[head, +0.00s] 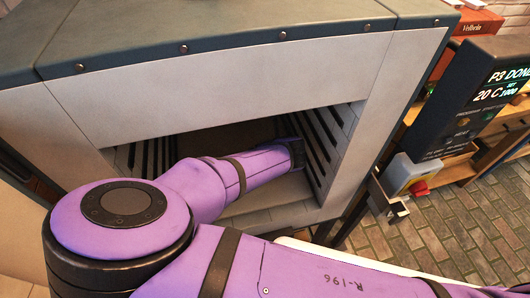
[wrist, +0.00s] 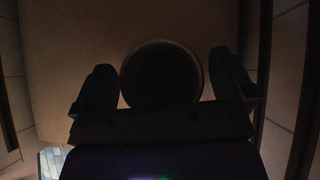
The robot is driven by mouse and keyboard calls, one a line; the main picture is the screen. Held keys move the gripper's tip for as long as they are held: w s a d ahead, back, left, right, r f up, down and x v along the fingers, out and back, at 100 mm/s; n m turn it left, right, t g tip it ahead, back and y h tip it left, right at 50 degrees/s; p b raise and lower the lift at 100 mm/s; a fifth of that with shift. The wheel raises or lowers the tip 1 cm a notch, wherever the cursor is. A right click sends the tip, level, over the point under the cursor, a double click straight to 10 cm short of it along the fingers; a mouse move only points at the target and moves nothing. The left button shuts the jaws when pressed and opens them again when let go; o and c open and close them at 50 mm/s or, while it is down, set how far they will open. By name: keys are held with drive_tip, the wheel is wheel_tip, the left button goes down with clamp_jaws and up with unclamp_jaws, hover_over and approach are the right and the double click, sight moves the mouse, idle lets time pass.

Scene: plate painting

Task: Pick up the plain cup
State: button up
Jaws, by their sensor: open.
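In the wrist view a round, dark cup (wrist: 162,78) with a paler rim shows between the two fingers of my gripper (wrist: 162,62). The view is very dim, so I cannot make out its surface or whether it is plain. My gripper is open, one finger on each side of the cup, with a narrow gap on each side. In the head view my purple arm reaches into the kiln (head: 240,65). The fingers and the cup are hidden there.
The kiln's opening has pale walls and dark slotted sides (head: 318,150) close to my arm. A control panel (head: 475,95) with a lit display reading "P3 DONE" and "20 C" stands at the right. Wooden shelves and a brick floor (head: 450,225) lie beyond.

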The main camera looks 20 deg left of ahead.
drive_tip(key=c, duration=1.3)
drive_tip(key=shift+r, duration=0.1)
